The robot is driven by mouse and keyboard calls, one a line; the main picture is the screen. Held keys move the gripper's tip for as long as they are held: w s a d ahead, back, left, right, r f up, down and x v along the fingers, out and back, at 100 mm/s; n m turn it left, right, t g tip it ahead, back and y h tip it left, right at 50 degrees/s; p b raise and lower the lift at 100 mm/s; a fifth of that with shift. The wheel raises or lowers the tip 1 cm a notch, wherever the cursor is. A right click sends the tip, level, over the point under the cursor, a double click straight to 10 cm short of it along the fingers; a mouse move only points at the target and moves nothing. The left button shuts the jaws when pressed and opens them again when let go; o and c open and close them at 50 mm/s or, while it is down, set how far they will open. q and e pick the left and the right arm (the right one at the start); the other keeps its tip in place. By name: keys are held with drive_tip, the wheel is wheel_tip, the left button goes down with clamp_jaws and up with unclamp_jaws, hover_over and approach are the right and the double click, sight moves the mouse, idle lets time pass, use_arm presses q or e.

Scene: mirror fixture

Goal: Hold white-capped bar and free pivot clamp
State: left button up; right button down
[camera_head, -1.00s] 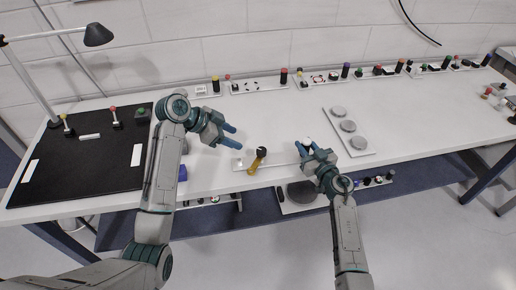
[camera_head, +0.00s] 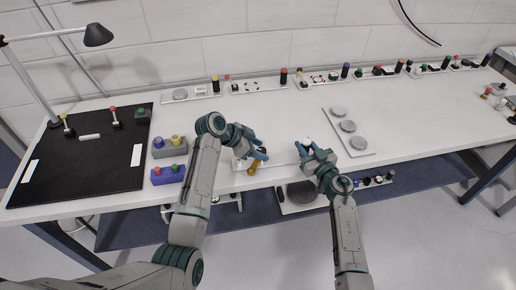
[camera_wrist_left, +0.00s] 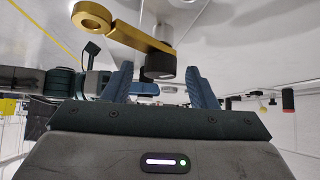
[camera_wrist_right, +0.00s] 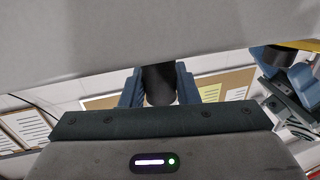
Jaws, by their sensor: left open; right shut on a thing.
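The pivot clamp has a gold lever (camera_head: 252,168) with a ringed end. In the left wrist view the lever (camera_wrist_left: 135,37) joins a black knob (camera_wrist_left: 160,67) on a light post. My left gripper (camera_head: 262,154) is open, with its blue fingers on either side of the black knob; contact is unclear. A white cap (camera_head: 306,141) shows at my right gripper (camera_head: 307,149). In the right wrist view that gripper is shut on a dark cylinder (camera_wrist_right: 159,82), which appears to be part of the white-capped bar. The bar's length is mostly hidden.
A white plate with three grey discs (camera_head: 348,126) lies to the right. Grey and purple button boxes (camera_head: 168,175) stand left of my left arm, beside a black mat (camera_head: 70,160). Several small trays line the wall. The table's front edge is close to the clamp.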

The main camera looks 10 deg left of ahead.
use_arm(q)
drive_tip(key=shift+c, duration=0.4)
drive_tip(key=c, duration=0.9)
drive_tip(key=shift+s+d+n+t+y, duration=0.15)
drive_tip(key=shift+n+t+y, duration=0.15)
drive_tip(key=shift+n+t, duration=0.5)
drive_tip(key=shift+n+t+y, duration=0.7)
drive_tip(key=shift+n, duration=0.8)
drive_tip(key=o, duration=1)
drive_tip(key=v, duration=1.2)
drive_tip(key=shift+r, duration=0.1)
